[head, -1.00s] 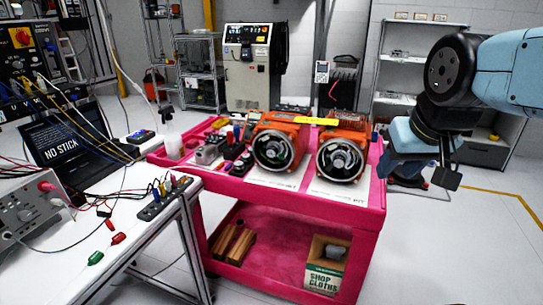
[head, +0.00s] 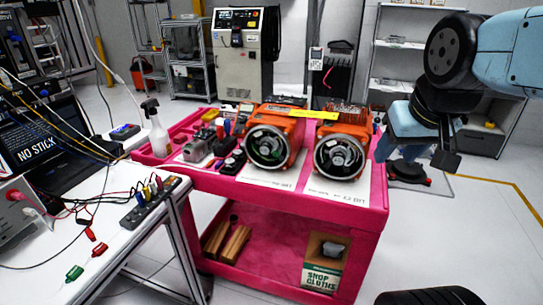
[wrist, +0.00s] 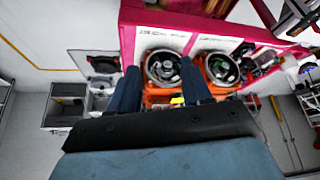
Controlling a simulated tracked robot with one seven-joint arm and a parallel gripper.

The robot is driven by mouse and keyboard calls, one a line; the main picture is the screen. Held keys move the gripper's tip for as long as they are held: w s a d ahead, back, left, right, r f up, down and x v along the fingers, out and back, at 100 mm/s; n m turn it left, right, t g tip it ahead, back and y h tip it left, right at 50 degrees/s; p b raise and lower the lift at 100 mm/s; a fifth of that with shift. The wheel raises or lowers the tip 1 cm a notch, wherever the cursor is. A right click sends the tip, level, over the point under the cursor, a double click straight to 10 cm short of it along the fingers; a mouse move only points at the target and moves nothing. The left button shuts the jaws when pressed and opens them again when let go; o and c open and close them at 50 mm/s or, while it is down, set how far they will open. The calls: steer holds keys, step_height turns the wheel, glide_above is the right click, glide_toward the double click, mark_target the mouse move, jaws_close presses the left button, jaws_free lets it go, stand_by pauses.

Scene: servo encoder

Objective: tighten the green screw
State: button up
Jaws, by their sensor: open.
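Two orange motors stand side by side on the pink cart (head: 290,195), the left motor (head: 270,115) and the right motor (head: 345,125), each with a round open end facing me. A faint green patch (wrist: 218,70) shows inside one ring in the wrist view, but it is too small to tell whether it is the green screw. My gripper (head: 450,162) hangs right of the cart, apart from both motors. In the wrist view its two dark fingers (wrist: 158,68) are spread with nothing held between them.
A workbench (head: 130,250) with a laptop, cables and red and green clips stands at the left. A spray bottle (head: 157,130) and small parts crowd the cart's left end. A cloth box (head: 325,268) sits on the lower shelf. The floor right of the cart is mostly clear.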

steer(key=w+d+f+n+g+h, duration=0.2)
steer(key=w+f+n+g+h, duration=0.25)
steer(key=f+n+h, duration=0.2)
steer(key=n+t, duration=1.6)
steer(key=n, duration=0.9)
glide_toward(275, 155)
steer(key=x, duration=0.8)
jaws_close()
